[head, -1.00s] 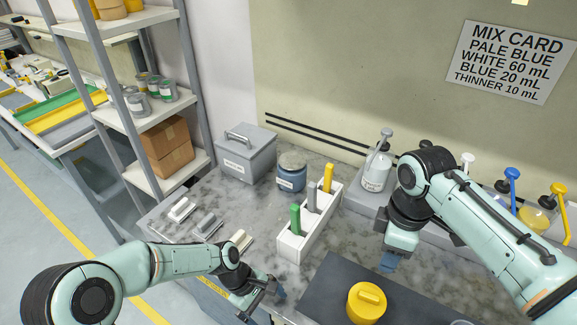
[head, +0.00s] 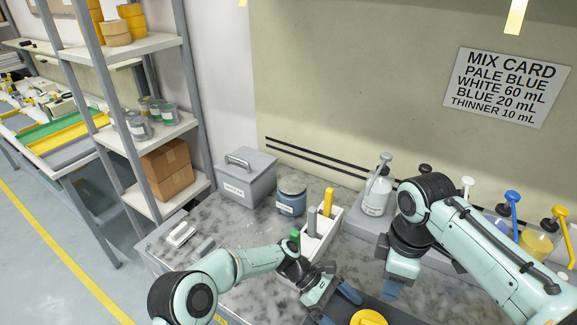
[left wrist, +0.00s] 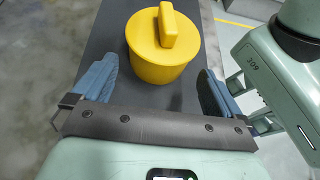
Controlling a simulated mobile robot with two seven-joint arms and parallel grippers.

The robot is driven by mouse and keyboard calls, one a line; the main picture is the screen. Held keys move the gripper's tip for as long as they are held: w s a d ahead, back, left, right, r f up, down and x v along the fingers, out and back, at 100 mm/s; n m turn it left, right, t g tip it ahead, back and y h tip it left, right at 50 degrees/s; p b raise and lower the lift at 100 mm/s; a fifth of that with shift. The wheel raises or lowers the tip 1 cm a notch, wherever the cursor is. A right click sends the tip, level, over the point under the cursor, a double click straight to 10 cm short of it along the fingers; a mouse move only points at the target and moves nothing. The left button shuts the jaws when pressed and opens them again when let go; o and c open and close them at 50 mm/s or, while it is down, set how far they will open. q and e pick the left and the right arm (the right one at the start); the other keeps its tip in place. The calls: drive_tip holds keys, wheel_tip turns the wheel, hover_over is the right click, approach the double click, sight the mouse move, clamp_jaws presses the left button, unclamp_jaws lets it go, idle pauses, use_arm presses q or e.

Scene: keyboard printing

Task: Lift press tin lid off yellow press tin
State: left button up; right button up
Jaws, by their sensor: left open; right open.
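The yellow press tin (left wrist: 158,72) stands upright on a dark mat, with its yellow lid (left wrist: 166,25) and the lid's raised bar handle on top. In the head view only the top of the lid (head: 368,317) shows at the bottom edge. My left gripper (left wrist: 155,90) is open, its blue fingers spread to either side of the near side of the tin in the left wrist view, with nothing between them. In the head view my left gripper (head: 336,302) is just left of the tin. My right gripper (head: 391,290) is open and empty, pointing down behind the tin.
A white holder (head: 322,238) with green, grey and yellow handles stands behind my left gripper. A blue jar (head: 291,197), a grey lidded box (head: 247,180) and a white pump bottle (head: 377,192) stand further back. Blue and yellow pump containers are at the right.

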use_arm(q)
drive_tip(key=shift+x, duration=3.5)
drive_tip(key=c, duration=1.6)
drive_tip(key=shift+c, duration=0.2)
use_arm(e)
drive_tip(key=shift+f, duration=0.1)
drive_tip(key=shift+c, duration=0.7)
approach(376, 322)
drive_tip(key=shift+s+a, duration=0.25)
drive_tip(key=shift+s, duration=0.1)
drive_tip(key=shift+f, duration=4.3)
